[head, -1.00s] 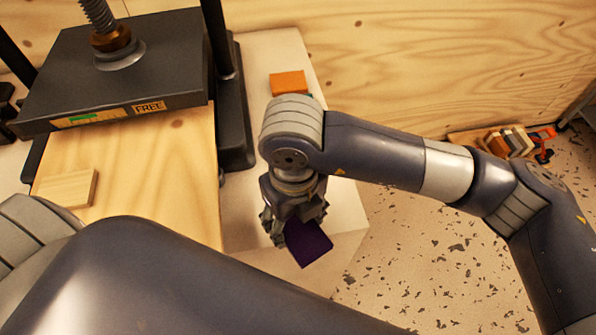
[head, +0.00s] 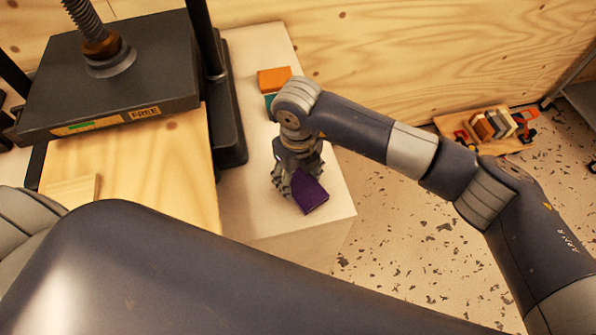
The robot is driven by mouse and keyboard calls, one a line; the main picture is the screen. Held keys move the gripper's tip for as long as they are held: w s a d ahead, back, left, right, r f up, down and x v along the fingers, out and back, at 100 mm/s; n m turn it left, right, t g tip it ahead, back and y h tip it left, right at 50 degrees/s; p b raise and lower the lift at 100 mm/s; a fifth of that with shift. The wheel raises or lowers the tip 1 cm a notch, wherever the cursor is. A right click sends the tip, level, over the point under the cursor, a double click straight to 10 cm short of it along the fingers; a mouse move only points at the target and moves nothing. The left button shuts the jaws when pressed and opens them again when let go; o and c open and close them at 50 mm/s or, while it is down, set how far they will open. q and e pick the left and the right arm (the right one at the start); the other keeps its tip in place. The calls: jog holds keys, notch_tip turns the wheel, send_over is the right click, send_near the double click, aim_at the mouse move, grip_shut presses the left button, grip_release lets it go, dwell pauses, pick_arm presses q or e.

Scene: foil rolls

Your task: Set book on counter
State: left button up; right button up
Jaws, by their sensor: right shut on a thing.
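A purple book (head: 311,194) is in my right gripper (head: 292,190), over the front part of the pale counter (head: 262,214). The gripper is shut on the book's left side and points down. I cannot tell whether the book touches the counter top. My left arm fills the lower left of the head view, and its gripper is out of view.
An orange block (head: 274,79) and a teal one (head: 269,104) lie at the back of the counter. A black screw press (head: 110,80) stands to the left, above a wooden board (head: 150,165). A floor tray (head: 452,125) holds several blocks at the right.

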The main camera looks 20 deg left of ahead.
aim_at(298, 180)
jog(key=shift+f, duration=0.15)
jog(key=o, duration=1.1)
jog(key=shift+r, duration=0.45)
notch_tip(298, 180, up, 12)
jog(key=b, duration=0.3)
jog(key=shift+f+b, duration=0.25)
jog(key=shift+b, duration=0.15)
